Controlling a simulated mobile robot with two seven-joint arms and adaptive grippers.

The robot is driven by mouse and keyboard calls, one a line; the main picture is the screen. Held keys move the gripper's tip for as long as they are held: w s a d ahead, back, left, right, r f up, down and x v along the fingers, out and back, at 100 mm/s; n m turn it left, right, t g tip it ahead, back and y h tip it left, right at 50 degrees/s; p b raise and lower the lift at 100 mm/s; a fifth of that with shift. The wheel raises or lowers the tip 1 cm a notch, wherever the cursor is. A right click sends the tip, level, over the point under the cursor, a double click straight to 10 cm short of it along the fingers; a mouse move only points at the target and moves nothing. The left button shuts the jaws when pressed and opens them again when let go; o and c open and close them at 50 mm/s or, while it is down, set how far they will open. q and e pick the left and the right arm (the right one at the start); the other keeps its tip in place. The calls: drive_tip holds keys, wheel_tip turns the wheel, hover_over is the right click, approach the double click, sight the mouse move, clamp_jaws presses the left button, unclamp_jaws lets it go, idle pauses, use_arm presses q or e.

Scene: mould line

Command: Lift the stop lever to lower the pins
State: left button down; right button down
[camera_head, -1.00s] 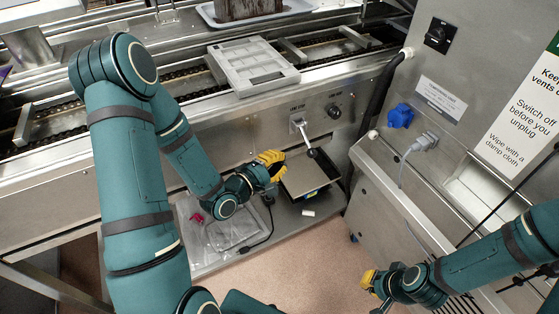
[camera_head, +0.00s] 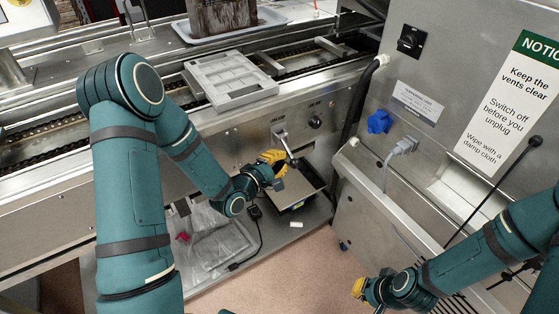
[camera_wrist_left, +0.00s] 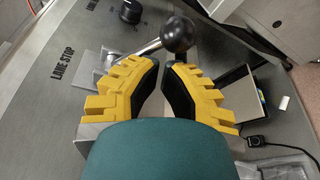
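The stop lever (camera_head: 286,147) is a metal rod with a dark ball knob. I cannot make out the pins.
A black dial (camera_head: 315,122) sits right of the lever. A grey mould (camera_head: 230,78) lies on the conveyor. Below are a flat grey plate (camera_head: 293,187) and a clear plastic bag (camera_head: 215,245). The grey cabinet (camera_head: 410,150) bounds the right side.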

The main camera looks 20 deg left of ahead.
use_arm(q)
drive_tip(key=shift+s+r+n+p, duration=0.1)
drive_tip(key=shift+r+n+p, duration=0.1)
drive_tip(key=shift+n+p, duration=0.35)
drive_tip(key=shift+s+d+r+n+g+p, duration=0.15)
drive_tip(key=shift+n+g+p, duration=0.2)
drive_tip(key=shift+n, duration=0.2)
drive_tip(key=r+n+g+p, duration=0.1)
drive_tip(key=n+p, duration=0.1)
drive_tip(key=p, duration=0.1)
drive_tip(key=r+n+h+p, duration=0.1)
drive_tip(key=r+n+p, duration=0.1)
drive_tip(key=p, duration=0.2)
drive_tip(key=d+r+n+g+p, duration=0.1)
drive_tip(key=n+p, duration=0.1)
drive_tip(key=p, duration=0.1)
drive_tip(key=shift+s+r+g+h+p, duration=0.3)
drive_tip(key=shift+g+p, duration=0.05)
drive_tip(key=shift+p, duration=0.05)
drive_tip(key=shift+r, duration=0.1)
drive_tip(key=shift+r+p, duration=0.7)
drive_tip(key=shift+p, duration=0.05)
